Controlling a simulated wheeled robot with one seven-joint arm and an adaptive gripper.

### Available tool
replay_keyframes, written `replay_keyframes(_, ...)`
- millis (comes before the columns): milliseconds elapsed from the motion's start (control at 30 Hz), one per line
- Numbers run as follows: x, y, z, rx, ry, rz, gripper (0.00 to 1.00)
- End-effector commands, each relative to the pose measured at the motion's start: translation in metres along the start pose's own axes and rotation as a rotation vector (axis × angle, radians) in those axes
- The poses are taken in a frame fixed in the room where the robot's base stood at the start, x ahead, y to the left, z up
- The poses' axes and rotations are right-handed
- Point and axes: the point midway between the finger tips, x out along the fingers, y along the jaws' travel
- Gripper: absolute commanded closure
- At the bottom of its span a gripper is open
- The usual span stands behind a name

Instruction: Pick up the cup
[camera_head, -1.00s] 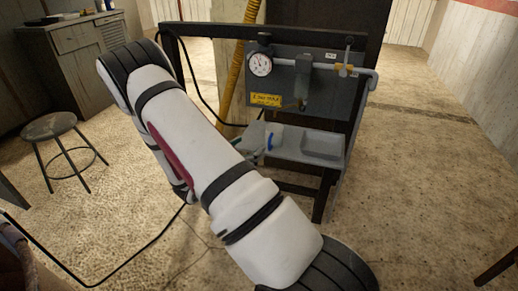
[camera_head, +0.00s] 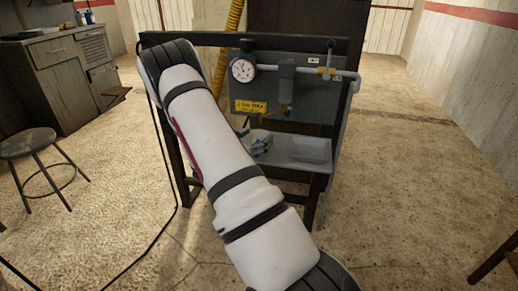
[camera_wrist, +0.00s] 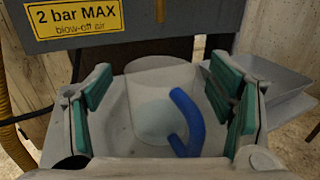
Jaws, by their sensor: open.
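The cup (camera_wrist: 188,112) shows in the wrist view as a pale, rounded body with a bold blue curved handle. It stands in the grey tray under the panel, and its pale body is hard to tell from the tray. My gripper (camera_wrist: 162,85) is open, with green-padded fingers to the left and right of the cup and gaps visible on both sides. In the head view my gripper (camera_head: 260,144) is over the left part of the tray, partly behind my arm. I cannot make out the cup there.
The grey tray (camera_head: 304,147) has an empty recess on the right. Above it stands a grey panel (camera_head: 312,100) with a gauge (camera_head: 243,70), a pipe and a yellow label (camera_head: 250,106) on a dark frame. A stool (camera_head: 28,142) and a cabinet (camera_head: 68,75) stand at left.

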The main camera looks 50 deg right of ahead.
Motion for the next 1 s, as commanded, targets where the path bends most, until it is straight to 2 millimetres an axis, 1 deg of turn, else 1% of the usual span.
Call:
replay_keyframes(33,0.0057,-0.0002,-0.0008,0.002,0.0,-0.001,0.24)
replay_keyframes(100,0.0099,0.0003,-0.0005,0.002,0.001,0.0,0.24)
replay_keyframes(367,0.0116,0.0004,0.0003,0.0,0.001,0.001,0.24)
replay_keyframes(400,0.0115,0.0004,0.0002,0.0,0.001,0.001,0.33)
replay_keyframes(467,0.0115,0.0003,0.0002,0.0,0.001,0.001,0.47)
replay_keyframes(500,0.0115,0.0003,0.0002,0.0,0.001,0.001,0.56)
replay_keyframes(600,0.0114,0.0003,0.0002,0.0,0.0,0.001,0.78)
replay_keyframes(667,0.0114,0.0003,0.0002,0.0,0.0,0.001,0.78)
replay_keyframes(700,0.0114,0.0003,0.0004,0.0,0.0,0.001,0.83)
replay_keyframes(867,0.0114,0.0003,0.0004,0.0,0.0,0.001,0.83)
replay_keyframes(1000,0.0112,0.0005,0.0044,0.001,0.0,0.001,0.83)
